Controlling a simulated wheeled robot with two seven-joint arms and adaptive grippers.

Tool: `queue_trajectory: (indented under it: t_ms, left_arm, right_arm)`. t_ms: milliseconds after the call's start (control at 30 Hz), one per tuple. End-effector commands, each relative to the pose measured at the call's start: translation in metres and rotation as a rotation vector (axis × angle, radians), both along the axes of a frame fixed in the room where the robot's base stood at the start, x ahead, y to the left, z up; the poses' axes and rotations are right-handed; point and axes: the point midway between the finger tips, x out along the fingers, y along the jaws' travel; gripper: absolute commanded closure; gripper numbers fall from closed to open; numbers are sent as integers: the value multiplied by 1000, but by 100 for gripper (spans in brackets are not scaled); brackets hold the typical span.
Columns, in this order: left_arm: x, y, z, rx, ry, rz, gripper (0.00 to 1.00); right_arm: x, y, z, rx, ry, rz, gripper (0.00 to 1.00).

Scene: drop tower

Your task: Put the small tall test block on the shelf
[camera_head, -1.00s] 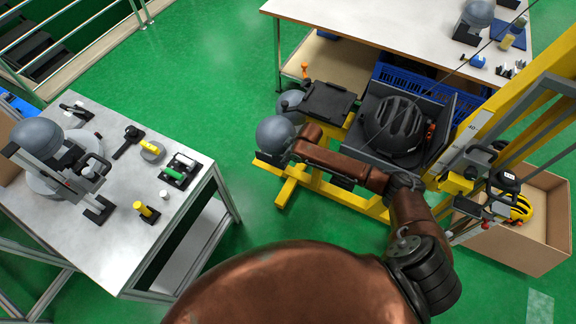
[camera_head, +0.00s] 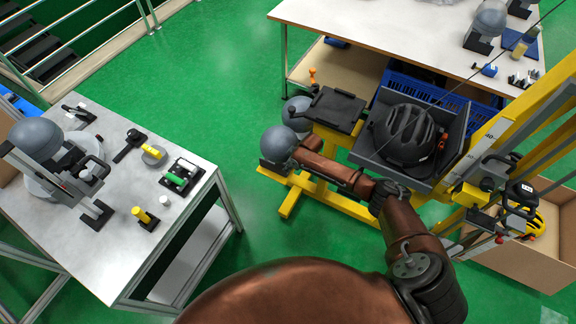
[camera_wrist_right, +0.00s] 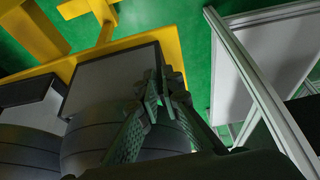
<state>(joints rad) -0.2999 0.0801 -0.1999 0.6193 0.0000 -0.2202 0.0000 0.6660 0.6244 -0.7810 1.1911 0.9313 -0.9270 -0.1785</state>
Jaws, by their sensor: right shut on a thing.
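My right gripper (camera_wrist_right: 155,95) has its fingers together near the middle of the right wrist view. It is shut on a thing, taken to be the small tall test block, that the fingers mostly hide. In the head view the right arm reaches left from the lower right. Its hand ends close to a grey ball form (camera_head: 277,142) beside the yellow stand; the gripper itself is largely hidden there. In the wrist view large dark rounded forms (camera_wrist_right: 105,140) lie left of and below the fingers. I cannot tell which surface is the shelf. My left gripper does not show.
A grey table (camera_head: 75,240) with small tools stands at the left. The yellow stand (camera_head: 340,203) holds a black helmet (camera_head: 408,135). A second grey ball form (camera_head: 297,110) is behind the first. A cardboard box (camera_head: 545,270) is at the right. Green floor lies between.

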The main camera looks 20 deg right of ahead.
Motion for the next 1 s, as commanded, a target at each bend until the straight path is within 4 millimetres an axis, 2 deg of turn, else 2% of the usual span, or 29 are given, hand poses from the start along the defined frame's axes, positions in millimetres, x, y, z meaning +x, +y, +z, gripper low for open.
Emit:
queue_trajectory:
  t_ms: [133, 167, 400, 667, 833, 1000]
  left_arm:
    - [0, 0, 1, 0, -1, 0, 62]
    - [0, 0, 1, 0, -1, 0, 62]
    - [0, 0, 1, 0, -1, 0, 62]
    - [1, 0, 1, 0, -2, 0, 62]
    - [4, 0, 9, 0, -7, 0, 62]
    - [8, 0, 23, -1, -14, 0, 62]
  right_arm:
    - [1, 0, 3, 0, -4, 1, 100]
    - [-3, 0, -1, -2, 6, 1, 92]
    - [-2, 0, -1, -2, 5, 0, 76]
    - [-2, -1, 1, -1, 3, 0, 76]
    - [-7, -5, 19, -2, 1, 1, 76]
    - [-18, -13, 53, -2, -2, 1, 76]
